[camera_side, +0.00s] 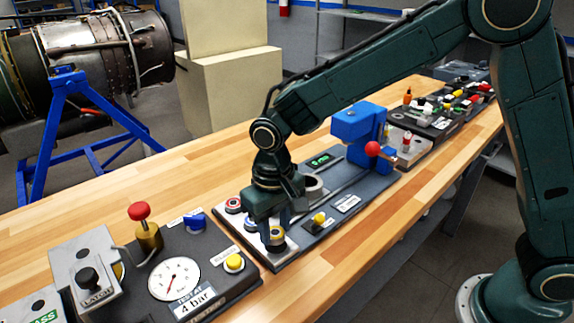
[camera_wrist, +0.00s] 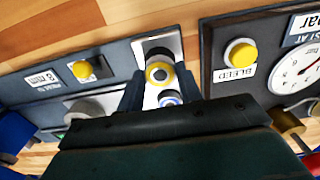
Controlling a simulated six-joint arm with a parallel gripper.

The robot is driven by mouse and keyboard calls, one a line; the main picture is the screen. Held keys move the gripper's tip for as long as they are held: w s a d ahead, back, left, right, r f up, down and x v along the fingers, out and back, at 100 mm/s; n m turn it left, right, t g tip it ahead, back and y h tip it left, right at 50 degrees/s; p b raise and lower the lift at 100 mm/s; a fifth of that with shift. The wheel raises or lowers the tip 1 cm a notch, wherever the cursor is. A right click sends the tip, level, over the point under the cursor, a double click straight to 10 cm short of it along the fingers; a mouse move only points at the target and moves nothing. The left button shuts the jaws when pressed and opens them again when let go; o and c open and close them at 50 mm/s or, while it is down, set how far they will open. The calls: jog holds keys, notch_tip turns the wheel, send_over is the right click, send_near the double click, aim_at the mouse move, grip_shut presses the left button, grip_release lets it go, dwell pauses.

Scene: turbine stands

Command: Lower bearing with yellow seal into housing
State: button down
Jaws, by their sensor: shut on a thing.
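The bearing with the yellow seal (camera_side: 277,234) is at the near end of a white strip on the dark bench unit. My gripper (camera_side: 268,229) points down and is shut on this bearing. In the wrist view the yellow-sealed bearing (camera_wrist: 159,73) sits between the two fingers, next to a dark round shape on the strip. I cannot tell whether it touches the strip. A blue-ringed bearing (camera_side: 250,223) and a red-ringed bearing (camera_side: 233,204) stand in line beside it. A round grey housing (camera_side: 314,183) stands on the same unit, partly hidden by my gripper.
A blue press (camera_side: 359,124) with a red-knobbed lever (camera_side: 373,149) stands behind the housing. A yellow button (camera_side: 319,218) is to the right of my gripper. A gauge panel (camera_side: 174,279) with a red-knobbed valve (camera_side: 139,211) is at the left. Bare wood lies behind the units.

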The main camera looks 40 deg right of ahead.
jog(key=shift+r, duration=0.2)
jog(key=shift+r, duration=2.85)
jog(key=shift+w+d, duration=0.1)
jog(key=w+d+m, duration=0.2)
jog(key=w+d, duration=0.3)
jog(key=d, duration=0.3)
jog(key=r+m, duration=0.1)
jog(key=m, duration=0.2)
send_over(308, 182)
jog(key=shift+r, duration=0.2)
jog(key=shift+f, duration=0.2)
jog(key=shift+f, duration=2.7)
jog(key=shift+f, duration=0.45)
